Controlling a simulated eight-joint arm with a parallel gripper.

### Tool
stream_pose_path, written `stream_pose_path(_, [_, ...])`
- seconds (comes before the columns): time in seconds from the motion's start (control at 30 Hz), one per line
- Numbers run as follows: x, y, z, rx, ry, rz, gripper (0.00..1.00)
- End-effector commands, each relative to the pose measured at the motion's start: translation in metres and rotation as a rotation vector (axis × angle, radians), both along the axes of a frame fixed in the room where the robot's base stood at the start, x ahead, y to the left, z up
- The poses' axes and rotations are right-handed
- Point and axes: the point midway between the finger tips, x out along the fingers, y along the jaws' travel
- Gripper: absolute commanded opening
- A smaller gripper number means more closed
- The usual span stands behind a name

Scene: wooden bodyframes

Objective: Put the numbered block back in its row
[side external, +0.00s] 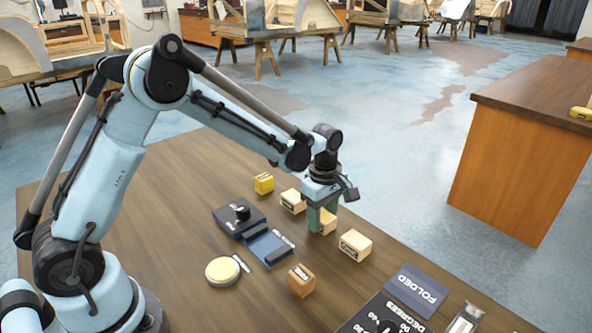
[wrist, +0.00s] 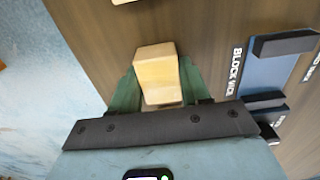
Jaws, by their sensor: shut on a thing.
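My gripper (side external: 320,222) points down with green fingers, shut on a pale wooden block (side external: 328,222). In the wrist view the held block (wrist: 157,72) sits between the two green fingers. One pale block (side external: 293,201) stands to its left and further back, and another pale block (side external: 355,244) to its right and nearer the front. The held block is roughly in line between them, with gaps on both sides. Dark marks show on the two neighbours, too small to read. Whether the held block touches the table is unclear, and its number is hidden.
A yellow block (side external: 264,183) and an orange-brown block (side external: 301,280) stand apart. A blue vice (side external: 268,247), labelled in the wrist view (wrist: 275,75), lies beside a black knobbed device (side external: 238,216). A round yellow disc (side external: 222,271) and a "FOLDED" panel (side external: 417,290) are nearby.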

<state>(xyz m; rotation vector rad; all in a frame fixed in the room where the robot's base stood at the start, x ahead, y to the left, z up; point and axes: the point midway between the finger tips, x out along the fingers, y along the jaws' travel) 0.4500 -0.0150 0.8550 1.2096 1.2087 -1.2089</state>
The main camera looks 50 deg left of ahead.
Motion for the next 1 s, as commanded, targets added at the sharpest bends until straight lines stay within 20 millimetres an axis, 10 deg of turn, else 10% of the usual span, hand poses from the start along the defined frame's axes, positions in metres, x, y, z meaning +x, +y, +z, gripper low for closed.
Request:
stream_pose_path(0.07, [0.000,0.000,-0.002,0.000,0.000,0.000,0.17])
stream_pose_path(0.1, [0.000,0.000,-0.003,0.000,0.000,0.000,0.48])
stream_pose_path(0.27, [0.000,0.000,-0.003,0.000,0.000,0.000,0.72])
stream_pose_path(0.67, [0.000,0.000,0.005,0.000,0.000,0.000,0.72])
stream_pose_path(1.0, [0.000,0.000,0.068,0.000,0.000,0.000,0.72])
